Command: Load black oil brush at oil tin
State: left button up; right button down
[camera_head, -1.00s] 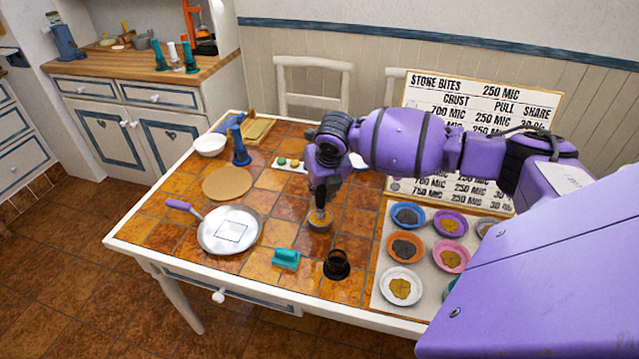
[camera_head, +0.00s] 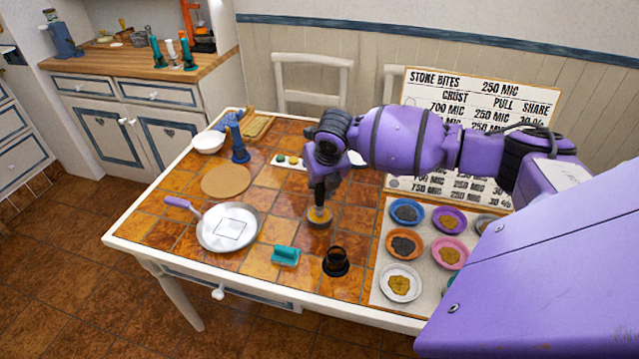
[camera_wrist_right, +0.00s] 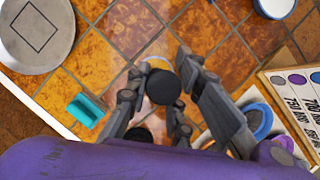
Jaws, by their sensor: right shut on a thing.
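The black oil brush (camera_wrist_right: 163,87) is held in my right gripper (camera_wrist_right: 162,76); in the right wrist view I see its round dark end between the fingers. In the head view my right gripper (camera_head: 318,186) points down over the table, with the fingers shut on the brush. The oil tin (camera_head: 319,218), small, round and orange-yellow, is directly below it. The tin's rim (camera_wrist_right: 157,63) also shows behind the brush in the right wrist view. The brush's lower end is at the tin; how deep it reaches is hidden. My left gripper is not in view.
A black cup-like holder (camera_head: 336,262) and a teal block-like tool (camera_head: 286,255) stand in front of the tin. A pan (camera_head: 230,240) lies left. A tray of colored bowls (camera_head: 376,292) is close on the right. Bare tiles (camera_head: 270,205) lie left of the gripper.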

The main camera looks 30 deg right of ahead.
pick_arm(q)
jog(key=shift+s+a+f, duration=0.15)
pick_arm(e)
jog(key=shift+f, duration=0.35)
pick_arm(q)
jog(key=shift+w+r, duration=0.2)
pick_arm(e)
jog(key=shift+s+f, duration=0.15)
dwell(1.4)
jog(key=shift+r+p, duration=0.65)
jog(key=shift+r, duration=0.7)
jog(key=shift+r+p, duration=1)
jog(key=shift+r, duration=1.4)
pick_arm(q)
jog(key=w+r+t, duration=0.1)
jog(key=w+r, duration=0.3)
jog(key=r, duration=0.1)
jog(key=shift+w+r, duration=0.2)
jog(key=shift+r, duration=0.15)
pick_arm(e)
jog(key=shift+f, duration=0.1)
